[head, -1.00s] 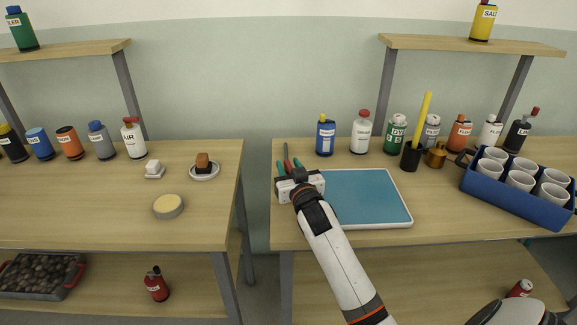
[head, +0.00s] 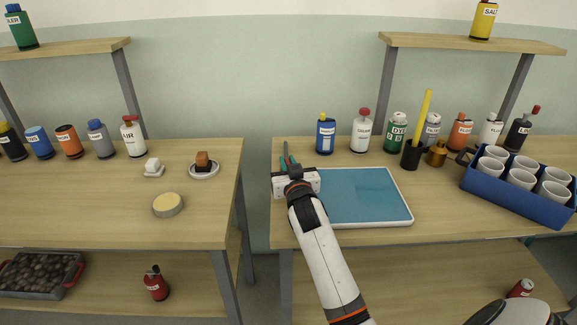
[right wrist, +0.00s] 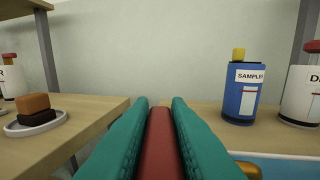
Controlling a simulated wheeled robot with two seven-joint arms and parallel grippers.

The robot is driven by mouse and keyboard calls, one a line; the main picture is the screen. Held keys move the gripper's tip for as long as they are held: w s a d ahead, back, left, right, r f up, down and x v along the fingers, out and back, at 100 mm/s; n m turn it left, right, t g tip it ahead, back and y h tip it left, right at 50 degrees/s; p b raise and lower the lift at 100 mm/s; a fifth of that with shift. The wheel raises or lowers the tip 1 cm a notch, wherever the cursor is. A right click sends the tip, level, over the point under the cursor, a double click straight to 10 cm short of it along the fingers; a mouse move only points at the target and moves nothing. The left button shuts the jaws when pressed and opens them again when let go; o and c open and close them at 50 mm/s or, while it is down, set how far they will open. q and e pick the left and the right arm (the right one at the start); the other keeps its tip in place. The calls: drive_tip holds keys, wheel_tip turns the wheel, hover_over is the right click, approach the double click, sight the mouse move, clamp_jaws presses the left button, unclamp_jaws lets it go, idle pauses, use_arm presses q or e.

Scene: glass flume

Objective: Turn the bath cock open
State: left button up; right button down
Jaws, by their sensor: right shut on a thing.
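The bath (head: 365,195) is a shallow white-rimmed tray with a flat blue surface on the right table. My right gripper (head: 287,158) is at its back left corner, with teal fingers. In the right wrist view the fingers (right wrist: 160,104) are shut on a red bar, which looks like the cock's lever (right wrist: 160,150). The lever points away from me between them; its tip shows in the head view (head: 286,147). A brass piece (right wrist: 249,169) shows beside the right finger. The rest of the cock is hidden by my gripper. My left gripper is not in view.
A blue SAMPLER bottle (head: 325,136) stands behind the bath, in a row with other bottles. A black holder (head: 411,156) with a yellow stick and a blue crate of white cups (head: 515,203) stand right. A gap separates the left table (head: 100,205).

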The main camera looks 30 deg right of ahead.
drive_tip(key=shift+r+m+h, duration=0.1)
drive_tip(key=shift+m+h, duration=0.2)
drive_tip(key=shift+h, duration=0.2)
drive_tip(key=c, duration=1.4)
unclamp_jaws()
drive_tip(key=shift+c, duration=0.2)
drive_tip(key=v, duration=1.2)
drive_tip(key=shift+r, duration=0.15)
drive_tip(key=shift+a, duration=0.1)
